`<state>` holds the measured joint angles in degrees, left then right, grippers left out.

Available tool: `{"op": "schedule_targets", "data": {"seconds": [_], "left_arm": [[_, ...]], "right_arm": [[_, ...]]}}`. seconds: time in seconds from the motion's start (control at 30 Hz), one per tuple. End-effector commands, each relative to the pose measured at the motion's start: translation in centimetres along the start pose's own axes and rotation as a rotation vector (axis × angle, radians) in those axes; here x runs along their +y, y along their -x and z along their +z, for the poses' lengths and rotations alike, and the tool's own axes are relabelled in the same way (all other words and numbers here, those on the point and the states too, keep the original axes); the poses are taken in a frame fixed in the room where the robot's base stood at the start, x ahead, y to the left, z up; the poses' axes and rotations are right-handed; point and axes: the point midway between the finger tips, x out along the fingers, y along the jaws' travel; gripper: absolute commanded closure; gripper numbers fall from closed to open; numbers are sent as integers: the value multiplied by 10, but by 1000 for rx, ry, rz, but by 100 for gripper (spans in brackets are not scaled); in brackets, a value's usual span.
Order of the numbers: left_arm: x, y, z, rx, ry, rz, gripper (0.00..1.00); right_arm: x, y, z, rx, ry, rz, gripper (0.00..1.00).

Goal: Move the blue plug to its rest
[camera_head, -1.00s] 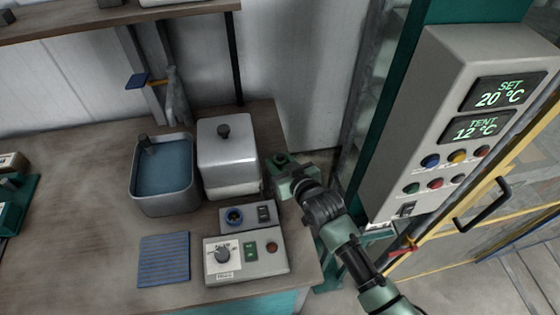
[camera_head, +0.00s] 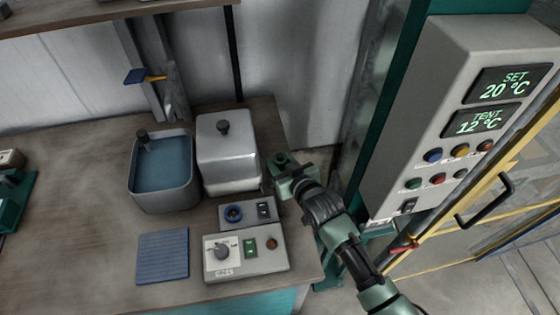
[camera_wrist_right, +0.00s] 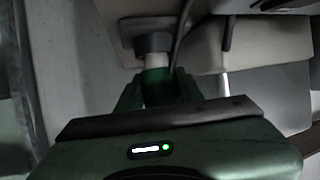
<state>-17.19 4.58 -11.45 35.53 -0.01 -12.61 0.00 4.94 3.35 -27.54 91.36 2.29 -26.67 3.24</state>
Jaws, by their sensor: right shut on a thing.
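My right gripper (camera_head: 284,164) is low beside the bench's right edge, just right of the metal lidded box. In the right wrist view, my right gripper (camera_wrist_right: 160,92) is shut on a cylindrical part (camera_wrist_right: 154,60) with a pale band and a dark grey end. I see no blue on it, and much is hidden by the fingers. My left gripper is not in view.
The metal lidded box (camera_head: 228,165) and a water basin (camera_head: 162,180) stand behind the small box. A control box (camera_head: 240,265) with a dial and a blue ribbed mat (camera_head: 163,256) are in front. A temperature panel (camera_head: 440,130) rises on the right. The bench's left side is mostly clear.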

Motion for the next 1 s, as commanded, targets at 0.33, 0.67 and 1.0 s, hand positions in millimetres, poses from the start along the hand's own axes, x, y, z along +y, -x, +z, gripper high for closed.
{"op": "schedule_targets", "data": {"seconds": [0.33,0.67,1.0], "left_arm": [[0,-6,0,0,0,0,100],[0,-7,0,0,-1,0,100],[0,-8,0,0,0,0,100]], "right_arm": [[0,-4,9,0,0,0,100],[0,-5,12,0,0,0,38],[0,-2,13,-1,0,0,38]]}}
